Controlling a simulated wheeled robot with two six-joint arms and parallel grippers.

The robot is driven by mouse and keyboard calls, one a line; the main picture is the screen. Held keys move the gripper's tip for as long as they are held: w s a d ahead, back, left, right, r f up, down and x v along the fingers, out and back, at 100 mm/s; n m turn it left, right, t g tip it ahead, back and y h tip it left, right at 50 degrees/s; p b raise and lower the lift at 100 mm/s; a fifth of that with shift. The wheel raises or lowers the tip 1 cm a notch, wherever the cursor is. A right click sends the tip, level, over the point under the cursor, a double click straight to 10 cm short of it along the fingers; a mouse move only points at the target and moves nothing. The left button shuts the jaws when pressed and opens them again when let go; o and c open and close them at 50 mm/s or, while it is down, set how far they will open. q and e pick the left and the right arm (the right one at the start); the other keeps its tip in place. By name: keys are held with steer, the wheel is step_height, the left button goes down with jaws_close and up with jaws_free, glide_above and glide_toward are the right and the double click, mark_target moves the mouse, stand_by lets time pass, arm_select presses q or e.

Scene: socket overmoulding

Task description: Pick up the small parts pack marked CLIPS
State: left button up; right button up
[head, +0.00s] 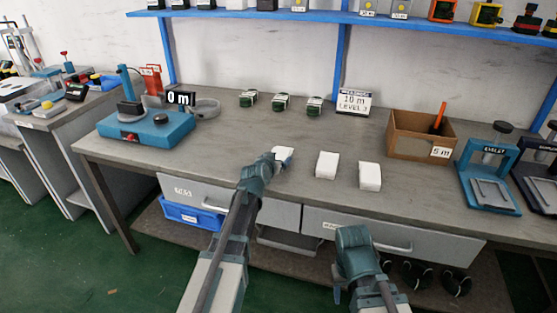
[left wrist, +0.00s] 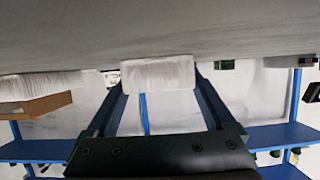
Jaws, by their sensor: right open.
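Three white packs stand in a row along the front of the bench: a left pack (head: 284,153), a middle pack (head: 327,165) and a right pack (head: 370,176). No CLIPS mark can be read on any of them. My left gripper (head: 277,160) is at the left pack and partly covers it. In the left wrist view that pack (left wrist: 158,73) lies between the two fingertips of the left gripper (left wrist: 160,85). Whether the fingers press on it is unclear. My right gripper (head: 340,285) is open and empty, low in front of the bench drawers.
The bench (head: 230,120) also carries a blue fixture (head: 150,128), several dark green parts (head: 281,103), a sign (head: 354,102), a cardboard box (head: 405,140) and a blue-framed press (head: 488,180). A blue shelf (head: 250,14) runs above. Bench surface between the packs and green parts is clear.

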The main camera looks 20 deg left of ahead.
mark_target(277, 158)
arm_select(q)
steer(key=c, duration=0.8)
steer(key=shift+r, duration=0.1)
steer(key=shift+r+p, duration=0.95)
steer(key=shift+p, duration=0.05)
step_height(277, 158, up, 2)
steer(key=shift+p, duration=1.05)
steer(key=s+d, duration=0.3)
steer(key=s, duration=0.1)
steer(key=s+d, duration=0.3)
steer(key=s, duration=0.1)
steer(key=s+d+r+p, duration=0.1)
steer(key=s+d, duration=0.2)
steer(key=s, duration=0.2)
steer(key=shift+d, duration=0.1)
